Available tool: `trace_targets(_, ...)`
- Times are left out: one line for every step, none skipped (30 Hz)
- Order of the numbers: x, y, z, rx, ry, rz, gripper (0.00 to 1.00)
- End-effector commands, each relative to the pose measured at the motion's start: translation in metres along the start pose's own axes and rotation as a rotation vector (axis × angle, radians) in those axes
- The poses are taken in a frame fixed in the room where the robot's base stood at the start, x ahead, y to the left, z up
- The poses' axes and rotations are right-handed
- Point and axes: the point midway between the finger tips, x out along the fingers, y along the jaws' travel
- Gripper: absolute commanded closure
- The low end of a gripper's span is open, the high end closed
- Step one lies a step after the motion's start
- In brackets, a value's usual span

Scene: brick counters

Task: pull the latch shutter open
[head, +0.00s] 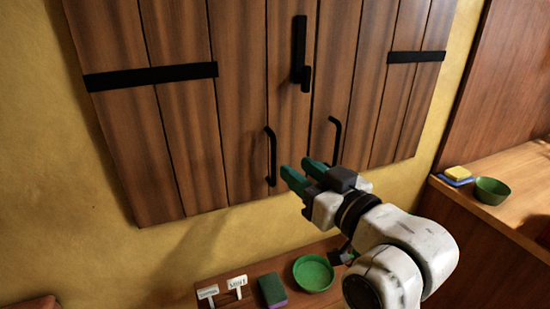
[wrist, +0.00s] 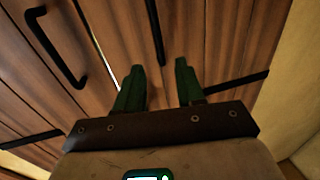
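The wooden shutter (head: 235,120) has two plank leaves and looks closed in the head view. A black upright latch (head: 300,55) sits at its upper middle. Below are a left black pull handle (head: 271,157) and a right one (head: 335,140). My gripper (head: 297,168) has green fingers, stands in front of the shutter and appears between the two handles. In the wrist view my gripper (wrist: 158,82) is open, with nothing between the fingers. A black handle (wrist: 55,45) lies to its left there, apart from the fingers; I cannot tell which one.
A low wooden shelf below the shutter holds a green bowl (head: 313,273), a green and purple sponge (head: 272,290) and small white labels (head: 237,283). A wooden counter (head: 510,195) at right holds another green bowl (head: 492,190) and a yellow sponge (head: 459,173).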

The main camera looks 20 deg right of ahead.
Motion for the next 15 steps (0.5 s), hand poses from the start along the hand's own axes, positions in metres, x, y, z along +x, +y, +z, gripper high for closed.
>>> trace_targets(0.011, 0.0, -0.001, 0.001, -0.002, -0.001, 0.62)
trace_targets(0.017, 0.0, -0.001, 0.001, -0.003, -0.001, 0.62)
trace_targets(0.025, 0.0, -0.001, 0.002, -0.003, -0.001, 0.62)
trace_targets(0.03, 0.0, -0.001, 0.002, -0.002, -0.001, 0.62)
trace_targets(0.035, 0.0, 0.0, 0.002, -0.003, -0.001, 0.62)
trace_targets(0.042, 0.0, 0.0, 0.003, -0.004, -0.001, 0.62)
trace_targets(0.047, 0.0, 0.0, 0.002, -0.003, -0.001, 0.62)
trace_targets(0.051, 0.0, 0.0, 0.002, -0.004, -0.001, 0.62)
trace_targets(0.057, 0.0, 0.0, 0.002, -0.003, 0.0, 0.62)
trace_targets(0.061, 0.0, 0.0, 0.002, -0.004, 0.0, 0.62)
trace_targets(0.064, 0.0, 0.0, 0.001, -0.004, 0.0, 0.62)
trace_targets(0.068, 0.0, 0.001, 0.001, -0.004, 0.001, 0.62)
trace_targets(0.07, 0.0, 0.001, 0.001, -0.004, 0.001, 0.62)
trace_targets(0.072, 0.001, 0.001, 0.001, -0.004, 0.001, 0.62)
trace_targets(0.074, 0.001, 0.001, 0.001, -0.003, 0.001, 0.62)
